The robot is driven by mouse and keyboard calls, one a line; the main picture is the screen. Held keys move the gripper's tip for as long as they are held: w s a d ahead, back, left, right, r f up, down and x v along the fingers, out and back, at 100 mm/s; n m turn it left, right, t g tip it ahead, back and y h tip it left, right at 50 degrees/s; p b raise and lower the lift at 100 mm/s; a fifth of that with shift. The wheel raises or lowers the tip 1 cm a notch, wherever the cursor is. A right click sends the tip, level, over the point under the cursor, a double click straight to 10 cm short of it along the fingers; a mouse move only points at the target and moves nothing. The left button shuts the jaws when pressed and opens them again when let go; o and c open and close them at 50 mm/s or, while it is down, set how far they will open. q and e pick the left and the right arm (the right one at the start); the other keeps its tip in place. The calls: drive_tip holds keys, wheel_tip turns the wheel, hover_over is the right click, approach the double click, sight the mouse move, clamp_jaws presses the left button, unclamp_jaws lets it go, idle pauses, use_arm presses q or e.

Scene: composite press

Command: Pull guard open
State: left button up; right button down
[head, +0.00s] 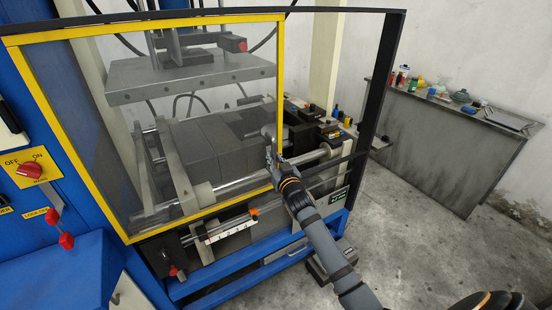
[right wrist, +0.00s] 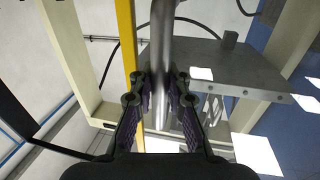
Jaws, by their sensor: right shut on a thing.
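The guard (head: 281,75) is a see-through panel in a yellow frame on the front of the press. It covers the left and middle of the front in the head view. Its yellow edge post also shows in the right wrist view (right wrist: 126,35). My right gripper (head: 272,150) is at the guard's right edge. In the right wrist view its fingers (right wrist: 160,88) are on both sides of a round grey metal handle (right wrist: 162,35), shut on it beside the yellow post. The handle is mostly hidden by the gripper in the head view. My left gripper is out of view.
A dark frame post (head: 386,75) stands right of the guard, with an uncovered gap between them. A control panel with a red knob (head: 30,170) is at left. A grey bench (head: 440,135) with small items stands at back right. The floor (head: 430,240) between is clear.

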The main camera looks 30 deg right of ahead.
drive_tip(key=shift+a+f, duration=0.25)
drive_tip(key=shift+f, duration=0.05)
drive_tip(key=c, duration=1.7)
unclamp_jaws()
drive_tip(key=o, duration=0.4)
drive_tip(key=shift+s+d+r, duration=0.15)
drive_tip(key=shift+s+r, duration=0.05)
drive_tip(key=s+a, duration=0.1)
drive_tip(key=s, duration=1.1)
drive_tip(key=shift+a, duration=0.2)
